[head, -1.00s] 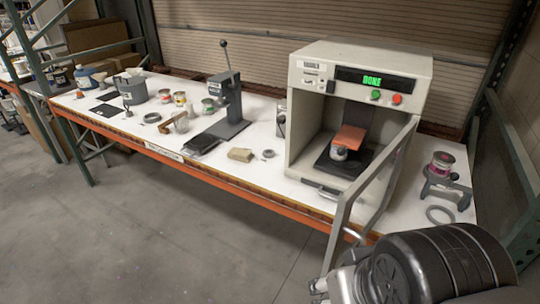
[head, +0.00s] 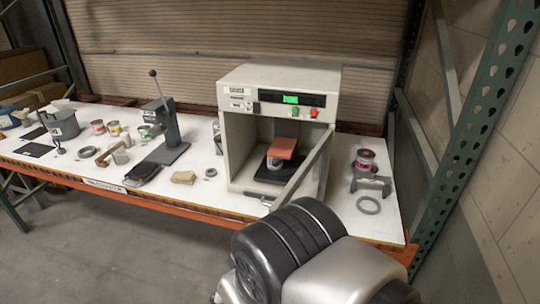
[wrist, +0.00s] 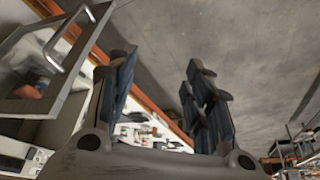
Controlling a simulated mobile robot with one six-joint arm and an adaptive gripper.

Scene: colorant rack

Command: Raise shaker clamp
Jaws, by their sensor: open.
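The shaker (head: 263,82) is a beige box machine on the bench with its front door (head: 308,165) open. Its display is lit green. Inside, the orange clamp plate (head: 284,146) is low, directly above a small can (head: 273,164) on a black base; any contact is too small to tell. In the wrist view, the door's handle (wrist: 70,42) is at upper left, and an orange patch, likely the clamp (wrist: 28,92), shows through the door frame. My gripper (wrist: 160,62) is open and empty, over the floor in that view. My arm hides the gripper in the head view.
A red-labelled can (head: 365,158) on a grey stand and a grey ring (head: 369,205) are right of the shaker. A lever press (head: 172,127), a tan block (head: 184,177) and several cans are left. A green rack post (head: 470,140) stands at right. The floor in front is clear.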

